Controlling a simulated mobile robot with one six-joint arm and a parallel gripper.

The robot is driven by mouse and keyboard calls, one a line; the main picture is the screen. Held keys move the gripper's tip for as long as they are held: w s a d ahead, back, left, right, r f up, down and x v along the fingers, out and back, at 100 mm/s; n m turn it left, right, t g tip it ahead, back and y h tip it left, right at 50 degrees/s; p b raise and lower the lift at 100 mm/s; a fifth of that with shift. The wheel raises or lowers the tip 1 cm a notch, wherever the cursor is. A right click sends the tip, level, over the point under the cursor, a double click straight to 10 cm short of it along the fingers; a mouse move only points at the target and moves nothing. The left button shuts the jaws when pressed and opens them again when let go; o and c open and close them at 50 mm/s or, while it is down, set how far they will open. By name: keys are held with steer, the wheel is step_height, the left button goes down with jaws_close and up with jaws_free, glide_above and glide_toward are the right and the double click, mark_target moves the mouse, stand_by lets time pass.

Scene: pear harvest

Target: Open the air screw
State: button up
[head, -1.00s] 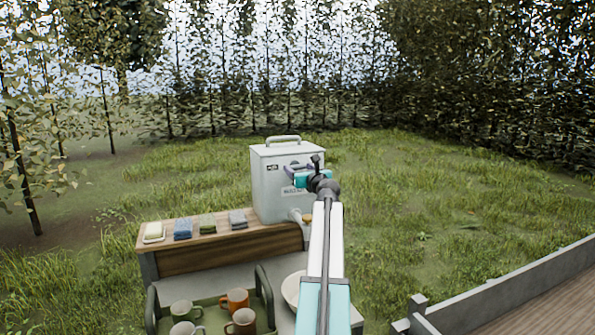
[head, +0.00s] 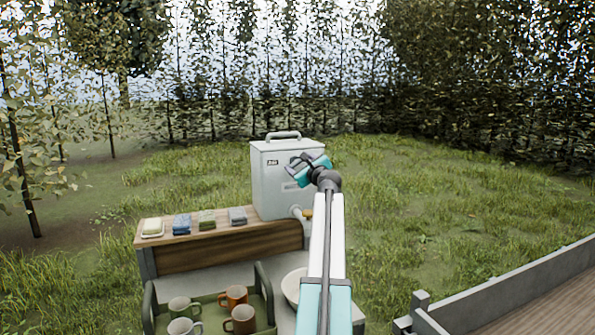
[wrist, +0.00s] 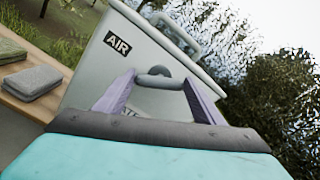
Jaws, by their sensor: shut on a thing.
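The grey-white canister (head: 268,203) stands at the right end of a wooden-topped bench; in the wrist view it (wrist: 82,84) shows tilted, with an "AIR" label (wrist: 117,43). Below and right of that label is the air screw (wrist: 158,81), a grey bar with a round part behind it. My gripper (wrist: 158,88) has its two purple fingers on either side of the bar, shut on it. In the head view my gripper (head: 297,168) is at the canister's front, rolled at a slant, and hides the screw.
The canister has a top handle (head: 283,134) and a tap (head: 302,213) low on its right. Folded cloths (head: 207,220) and a soap dish (head: 152,228) lie along the bench (head: 200,256). A green tray (head: 205,302) with several mugs and a white bowl (head: 292,287) are nearer.

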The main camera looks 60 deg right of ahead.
steer(key=n+b, duration=0.6)
steer(key=n, duration=0.1)
steer(key=shift+w+f, duration=0.1)
steer(key=shift+f, duration=0.05)
steer(key=n+b, duration=0.3)
steer(key=shift+n, duration=0.3)
steer(key=shift+r+n+b, duration=0.25)
steer(key=shift+n+b, duration=0.4)
steer(key=shift+n, duration=0.05)
steer(key=o, duration=1)
steer(key=shift+f, duration=0.1)
steer(key=shift+f, duration=0.1)
